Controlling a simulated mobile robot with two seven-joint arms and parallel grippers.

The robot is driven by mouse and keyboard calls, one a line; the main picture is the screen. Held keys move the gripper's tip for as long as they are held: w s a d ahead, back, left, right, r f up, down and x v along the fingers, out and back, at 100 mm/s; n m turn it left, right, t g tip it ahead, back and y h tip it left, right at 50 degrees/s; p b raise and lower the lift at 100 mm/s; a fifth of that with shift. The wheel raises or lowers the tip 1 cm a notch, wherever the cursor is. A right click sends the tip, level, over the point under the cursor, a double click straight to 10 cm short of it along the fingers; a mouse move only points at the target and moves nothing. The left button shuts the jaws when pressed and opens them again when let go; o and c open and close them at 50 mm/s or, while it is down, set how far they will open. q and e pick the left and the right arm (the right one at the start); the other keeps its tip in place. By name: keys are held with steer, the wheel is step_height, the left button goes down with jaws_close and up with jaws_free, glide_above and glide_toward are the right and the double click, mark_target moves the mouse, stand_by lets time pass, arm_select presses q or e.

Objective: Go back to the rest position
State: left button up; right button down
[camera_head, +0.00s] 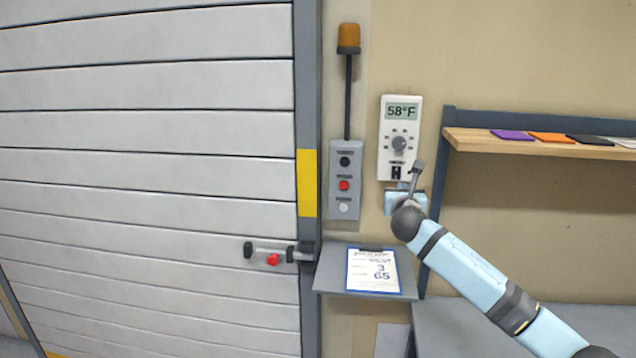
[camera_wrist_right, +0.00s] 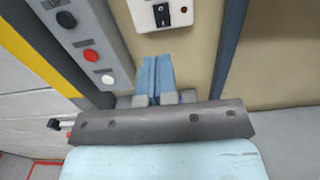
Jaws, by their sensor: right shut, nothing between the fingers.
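My right gripper (camera_head: 402,187) is in front of the wall, just below the white thermostat panel (camera_head: 386,120). In the right wrist view its blue fingers (camera_wrist_right: 154,66) are together with nothing between them, pointing toward the wall below the panel's black rocker switch (camera_wrist_right: 162,14). A gap seems to lie between the fingertips and the switch, but I cannot tell the depth. The panel's display reads 58°F, above a round grey knob (camera_head: 399,143). My left gripper is not in view.
A grey button box (camera_head: 345,207) with black, red and white buttons stands left of the panel, below an orange lamp (camera_head: 348,37). A clipboard (camera_head: 373,271) lies on a small shelf below. A wooden shelf (camera_head: 560,147) is at right, a slatted door (camera_head: 150,130) at left.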

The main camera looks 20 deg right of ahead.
steer(key=s+a+f+m+g+y, duration=0.1)
steer(key=s+a+f+m+y, duration=0.25)
steer(key=a+f, duration=0.4)
steer(key=s+a+f+m+y, duration=0.2)
steer(key=s+a+f, duration=0.2)
steer(key=f, duration=0.7)
steer(key=s+a+f+m+g+y, duration=0.1)
steer(key=s+a+f+m+y, duration=0.25)
steer(key=f, duration=0.55)
steer(key=s+a+f+m+g+y, duration=0.1)
steer(key=s+a+f+m, duration=0.3)
steer(key=s, duration=0.6)
steer(key=s+a+f+m+y, duration=0.1)
steer(key=s+a+f+m, duration=0.4)
steer(key=s, duration=0.5)
steer(key=s+a+f+m+g+y, duration=0.1)
steer(key=s+a+f+m, duration=0.3)
steer(key=s+a+m, duration=0.3)
steer(key=s+m, duration=0.1)
steer(key=s, duration=0.2)
steer(key=shift+a+f+m+g+y+p, duration=0.2)
steer(key=shift+f+m+g+y+p, duration=0.1)
steer(key=shift+m+p, duration=0.1)
